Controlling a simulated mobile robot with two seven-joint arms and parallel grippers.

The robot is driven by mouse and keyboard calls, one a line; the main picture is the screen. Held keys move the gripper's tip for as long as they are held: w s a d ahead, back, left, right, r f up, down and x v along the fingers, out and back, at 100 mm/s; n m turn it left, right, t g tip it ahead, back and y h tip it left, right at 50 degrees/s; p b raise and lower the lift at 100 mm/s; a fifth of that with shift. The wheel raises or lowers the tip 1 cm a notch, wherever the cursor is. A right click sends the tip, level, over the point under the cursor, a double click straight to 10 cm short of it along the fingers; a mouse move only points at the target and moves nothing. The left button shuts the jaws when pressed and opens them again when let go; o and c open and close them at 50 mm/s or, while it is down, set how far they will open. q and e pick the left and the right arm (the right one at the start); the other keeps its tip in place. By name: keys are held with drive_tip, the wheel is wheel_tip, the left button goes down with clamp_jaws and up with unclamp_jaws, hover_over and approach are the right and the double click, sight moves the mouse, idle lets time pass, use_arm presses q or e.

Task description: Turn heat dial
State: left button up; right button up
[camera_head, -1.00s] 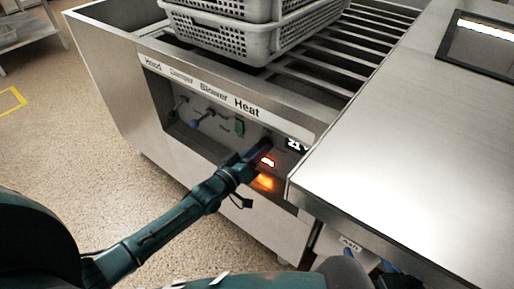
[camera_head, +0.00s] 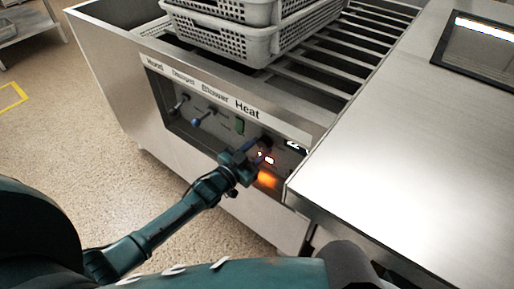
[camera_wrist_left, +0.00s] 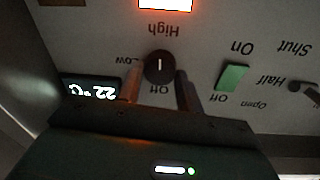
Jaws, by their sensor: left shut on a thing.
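The heat dial (camera_wrist_left: 159,67) is a round dark knob with a white line on the control panel. The wrist view shows it upside down among the labels High, Low and Off. The white line stands upright in that view, on the High–Off axis; which end points is unclear. My left gripper (camera_wrist_left: 159,92) has a finger on each side of the dial and is shut on it. In the head view the left gripper (camera_head: 260,150) reaches the panel below the Heat label (camera_head: 247,109) and hides the dial. My right gripper is not in view.
A display (camera_wrist_left: 92,89) reads 22 °C beside the dial. A green switch (camera_wrist_left: 232,77) and a damper knob (camera_wrist_left: 295,86) sit on the other side. An orange light glows at a panel window (camera_head: 267,179). Perforated baskets (camera_head: 250,42) stand on the rails above. A steel counter (camera_head: 420,150) lies right.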

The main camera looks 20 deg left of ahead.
use_arm(q)
drive_tip(key=shift+m, duration=0.3)
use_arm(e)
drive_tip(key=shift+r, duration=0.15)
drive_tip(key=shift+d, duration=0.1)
use_arm(q)
drive_tip(key=o, duration=1)
drive_tip(key=shift+s, duration=0.1)
drive_tip(key=p+v, duration=0.2)
drive_tip(key=v, duration=1.1)
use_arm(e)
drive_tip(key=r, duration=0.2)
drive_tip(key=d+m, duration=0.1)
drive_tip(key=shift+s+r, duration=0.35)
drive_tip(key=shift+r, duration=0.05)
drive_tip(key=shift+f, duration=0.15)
